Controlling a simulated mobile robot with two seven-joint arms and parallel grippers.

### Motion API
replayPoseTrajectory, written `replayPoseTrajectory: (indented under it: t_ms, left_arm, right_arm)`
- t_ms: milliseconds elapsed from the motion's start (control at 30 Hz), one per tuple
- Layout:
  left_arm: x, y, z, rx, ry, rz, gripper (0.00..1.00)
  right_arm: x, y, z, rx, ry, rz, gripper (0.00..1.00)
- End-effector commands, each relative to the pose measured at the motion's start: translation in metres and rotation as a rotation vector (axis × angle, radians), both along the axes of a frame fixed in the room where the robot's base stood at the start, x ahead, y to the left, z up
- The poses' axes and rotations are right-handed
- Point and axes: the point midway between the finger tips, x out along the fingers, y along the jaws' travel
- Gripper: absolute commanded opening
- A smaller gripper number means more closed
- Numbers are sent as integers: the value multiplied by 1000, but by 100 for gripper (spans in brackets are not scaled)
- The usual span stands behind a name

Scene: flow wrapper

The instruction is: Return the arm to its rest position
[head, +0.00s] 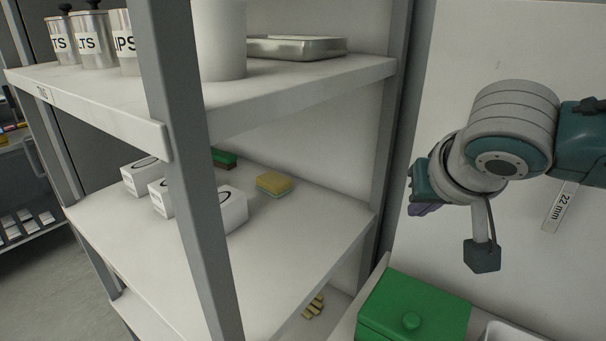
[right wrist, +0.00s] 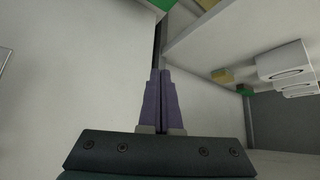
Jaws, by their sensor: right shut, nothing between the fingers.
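My right arm comes in from the right in the head view, raised in front of a white wall panel. Its right gripper (head: 424,208) is beside the shelf's right post, with its purple fingers mostly hidden behind the wrist. In the right wrist view the right gripper (right wrist: 161,88) is shut, its two purple fingers together with nothing between them. My left gripper is in neither view.
The shelf unit (head: 318,228) holds white boxes (head: 232,208) and a yellow sponge (head: 273,183); canisters (head: 92,42) and a metal tray (head: 295,47) stand above. A green lidded box (head: 385,312) sits below my right arm. The wall panel (head: 500,40) is behind it.

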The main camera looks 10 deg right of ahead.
Motion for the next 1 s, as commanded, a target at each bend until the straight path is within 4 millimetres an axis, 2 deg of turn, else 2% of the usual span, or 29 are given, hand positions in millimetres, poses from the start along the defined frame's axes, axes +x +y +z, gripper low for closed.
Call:
replayPoseTrajectory:
  t_ms: [67, 167, 267, 300, 400, 433, 533, 667, 933, 1000]
  left_arm:
    - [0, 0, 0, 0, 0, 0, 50]
    - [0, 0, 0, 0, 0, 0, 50]
    - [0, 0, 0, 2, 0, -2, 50]
    - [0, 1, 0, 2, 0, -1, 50]
    - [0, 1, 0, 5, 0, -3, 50]
    - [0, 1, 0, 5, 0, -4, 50]
    - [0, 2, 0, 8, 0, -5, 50]
    - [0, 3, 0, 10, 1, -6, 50]
    - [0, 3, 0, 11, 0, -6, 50]
    - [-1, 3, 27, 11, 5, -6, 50]
  right_arm:
    - [-4, 6, -3, 4, 9, 16, 0]
    - [-21, 32, -16, 17, 47, 89, 0]
    - [-56, 73, -31, 42, 106, 216, 0]
    - [-74, 89, -35, 54, 129, 270, 0]
    - [-118, 117, -40, 81, 175, 382, 0]
    - [-130, 121, -40, 85, 187, 405, 0]
    - [-166, 123, -40, 88, 225, 456, 0]
    - [-203, 112, -38, 72, 272, 483, 0]
    - [-275, 73, -33, 6, 399, 485, 0]
    - [-273, 72, -4, -1, 395, 493, 0]
